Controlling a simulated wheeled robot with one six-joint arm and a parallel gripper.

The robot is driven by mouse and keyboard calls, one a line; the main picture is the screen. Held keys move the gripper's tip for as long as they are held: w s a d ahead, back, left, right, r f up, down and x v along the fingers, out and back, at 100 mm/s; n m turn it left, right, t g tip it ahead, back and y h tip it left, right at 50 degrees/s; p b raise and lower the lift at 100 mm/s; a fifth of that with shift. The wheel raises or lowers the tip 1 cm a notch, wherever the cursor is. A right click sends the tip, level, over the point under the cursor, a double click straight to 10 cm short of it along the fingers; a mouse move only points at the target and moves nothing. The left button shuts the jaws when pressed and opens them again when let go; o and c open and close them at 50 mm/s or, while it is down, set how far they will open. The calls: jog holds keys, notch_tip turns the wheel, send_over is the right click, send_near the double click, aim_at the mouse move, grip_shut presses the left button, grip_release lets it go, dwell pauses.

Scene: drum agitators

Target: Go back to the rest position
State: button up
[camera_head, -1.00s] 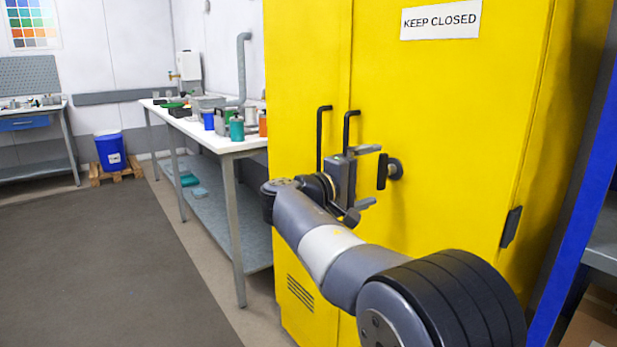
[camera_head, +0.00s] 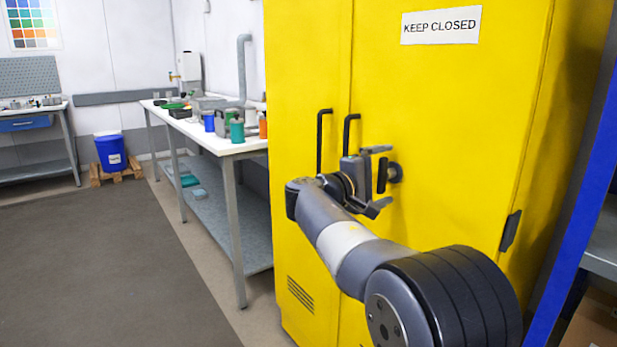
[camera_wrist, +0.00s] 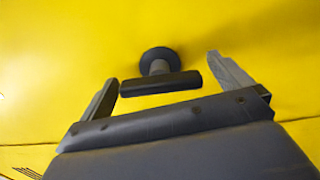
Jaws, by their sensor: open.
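My gripper (camera_head: 378,180) is open and empty in front of the yellow cabinet (camera_head: 440,120). A black T-shaped handle (camera_head: 382,175) on a round base sticks out of the cabinet door, just beyond my fingers. In the wrist view my gripper (camera_wrist: 165,90) has its two fingers wide apart, with the handle's bar (camera_wrist: 160,83) lying across the space between them. The fingers do not visibly touch the bar. Whether the bar is between the fingertips in depth or beyond them I cannot tell.
Two upright black handles (camera_head: 324,140) are on the cabinet to the left. A white-topped bench (camera_head: 235,146) with bottles stands left of the cabinet. A blue rack post (camera_head: 580,190) is close on the right. The grey floor (camera_head: 90,260) at left is clear.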

jog(key=n+p, duration=0.1)
jog(key=n, duration=0.1)
jog(key=n+p, duration=0.1)
jog(key=p, duration=0.1)
jog(key=shift+r+n, duration=0.3)
jog(key=shift+n, duration=0.1)
jog(key=n+p, duration=0.4)
jog(key=shift+n+p, duration=0.3)
jog(key=shift+n, duration=0.1)
jog(key=n+p, duration=0.3)
jog(key=shift+n, duration=0.4)
jog(key=n+p, duration=0.3)
jog(key=n, duration=0.1)
jog(key=shift+f+v, duration=0.1)
jog(key=shift+v, duration=0.7)
jog(key=shift+f+v, duration=0.15)
jog(key=shift+v, duration=0.65)
